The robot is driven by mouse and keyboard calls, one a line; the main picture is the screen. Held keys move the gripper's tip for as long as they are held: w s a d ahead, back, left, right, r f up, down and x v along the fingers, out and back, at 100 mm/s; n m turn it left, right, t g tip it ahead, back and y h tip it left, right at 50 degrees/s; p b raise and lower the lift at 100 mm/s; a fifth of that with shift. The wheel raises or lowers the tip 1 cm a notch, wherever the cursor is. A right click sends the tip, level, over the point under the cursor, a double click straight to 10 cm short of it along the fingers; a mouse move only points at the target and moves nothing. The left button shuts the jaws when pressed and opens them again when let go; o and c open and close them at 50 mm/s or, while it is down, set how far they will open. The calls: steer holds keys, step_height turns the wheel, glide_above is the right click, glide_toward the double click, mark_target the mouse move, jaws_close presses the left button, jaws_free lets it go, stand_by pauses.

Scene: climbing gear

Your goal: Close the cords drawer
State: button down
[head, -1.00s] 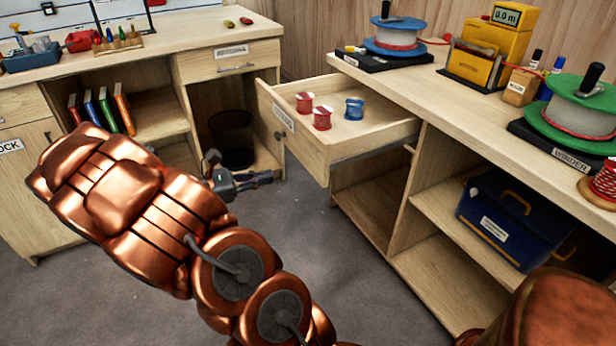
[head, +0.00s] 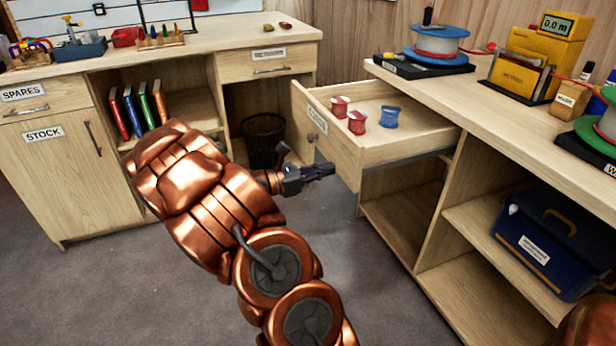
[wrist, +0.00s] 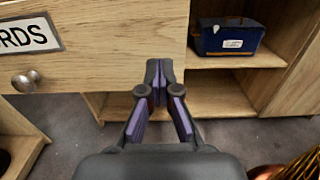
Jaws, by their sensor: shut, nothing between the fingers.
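The cords drawer (head: 345,150) stands pulled out from the right-hand bench in the head view. Two red spools (head: 357,122) and a blue spool (head: 390,117) stand in it. In the wrist view its front (wrist: 110,50) fills the upper left, with a label ending in "RDS" (wrist: 28,35) and a round metal knob (wrist: 26,81). My gripper (head: 330,170) is shut and empty, just in front of the drawer front's lower part. In the wrist view the fingertips (wrist: 160,68) overlap the front's lower right part; I cannot tell if they touch it.
Below the drawer are open shelves with a blue case (head: 555,240), also in the wrist view (wrist: 230,38). A dark bin (head: 264,140) stands under the left bench (head: 160,45). Winders and a yellow meter (head: 527,70) stand on the right bench top. The grey floor (head: 130,290) is clear.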

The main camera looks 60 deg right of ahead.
mark_target(350, 163)
steer(key=shift+b+x, duration=0.4)
steer(key=shift+x, duration=1.75)
steer(key=shift+d, duration=0.1)
